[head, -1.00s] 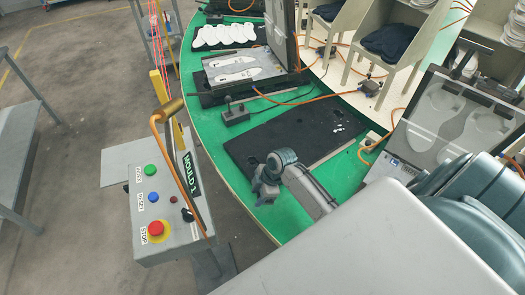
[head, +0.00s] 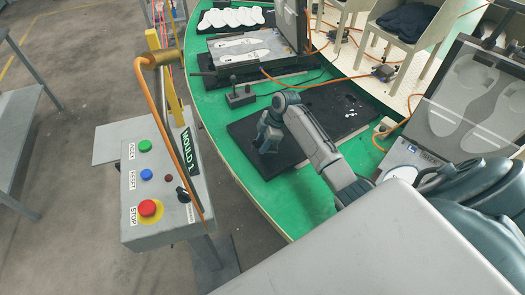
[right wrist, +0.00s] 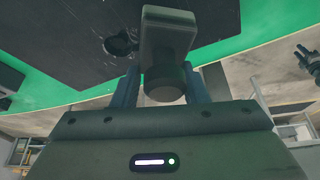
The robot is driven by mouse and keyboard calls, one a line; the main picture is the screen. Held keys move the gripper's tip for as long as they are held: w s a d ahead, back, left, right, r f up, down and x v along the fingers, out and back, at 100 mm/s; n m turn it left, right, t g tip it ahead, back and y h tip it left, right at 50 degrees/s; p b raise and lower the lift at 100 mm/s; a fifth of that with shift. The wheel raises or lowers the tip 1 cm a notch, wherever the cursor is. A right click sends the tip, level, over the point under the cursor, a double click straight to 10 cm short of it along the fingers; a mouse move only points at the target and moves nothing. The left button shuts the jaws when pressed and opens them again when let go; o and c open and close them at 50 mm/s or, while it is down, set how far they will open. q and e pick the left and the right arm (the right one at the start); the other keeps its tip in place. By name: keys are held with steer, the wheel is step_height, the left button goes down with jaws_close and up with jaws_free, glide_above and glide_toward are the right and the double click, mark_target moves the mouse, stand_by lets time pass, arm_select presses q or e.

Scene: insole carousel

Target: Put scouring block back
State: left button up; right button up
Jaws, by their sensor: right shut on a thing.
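My right gripper (head: 268,138) is over the left part of a black mat (head: 335,92) on the green table. In the right wrist view the gripper (right wrist: 162,84) is shut on the scouring block (right wrist: 170,32). The block is a grey slab with a dark round knob, and the knob sits between the two fingers. In the head view the block is hard to tell apart from the gripper. The black mat also shows in the right wrist view (right wrist: 60,40), with a dark round spot beside the block. I cannot tell whether the block touches the mat. My left gripper is not in view.
A control box (head: 160,200) marked MOULD 1 stands at the left of the table edge. A small lever box (head: 240,97) and an open mould (head: 240,47) lie behind the mat. Another mould (head: 465,100) stands at the right. Orange hoses cross the green table (head: 225,112).

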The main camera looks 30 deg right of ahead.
steer(key=shift+f+b, duration=1.3)
steer(key=shift+f, duration=0.25)
steer(key=shift+s+f, duration=0.1)
steer(key=shift+f, duration=0.05)
steer(key=o, duration=1)
steer(key=shift+o, duration=0.2)
steer(key=b+v, duration=0.3)
steer(key=v, duration=0.8)
steer(key=shift+d+r, duration=0.15)
steer(key=shift+r, duration=0.5)
